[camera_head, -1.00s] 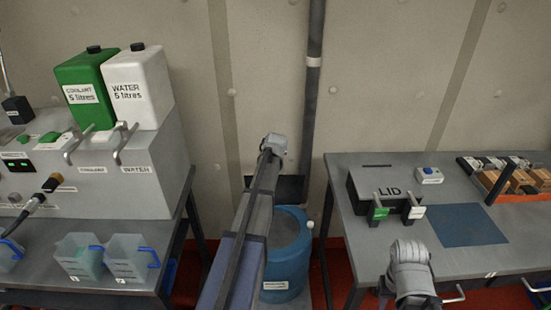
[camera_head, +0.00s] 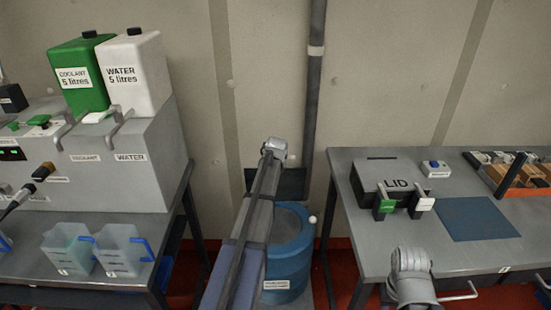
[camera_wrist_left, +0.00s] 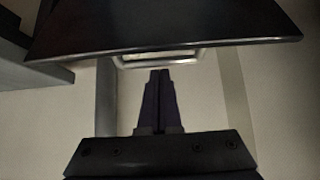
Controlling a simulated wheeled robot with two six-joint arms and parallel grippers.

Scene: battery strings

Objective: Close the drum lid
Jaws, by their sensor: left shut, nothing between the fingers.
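The blue drum (camera_head: 292,262) stands on the floor between the two tables, partly hidden by my left arm. Its dark lid (camera_head: 291,183) stands raised at the drum's back edge, partly behind my arm. In the left wrist view a dark panel, seemingly the lid (camera_wrist_left: 165,28), spans the top with a pale metal bar below it. My left gripper (camera_wrist_left: 160,75) is shut and empty, its fingertips pointing toward the bar; I cannot tell whether they touch. In the head view its fingers are hidden behind my wrist. My right wrist shows at the lower right, its fingers out of sight.
The left table (camera_head: 95,283) carries clear jugs (camera_head: 122,250) and a grey unit with green and white canisters (camera_head: 137,75). A pipe (camera_head: 314,90) runs down the wall.

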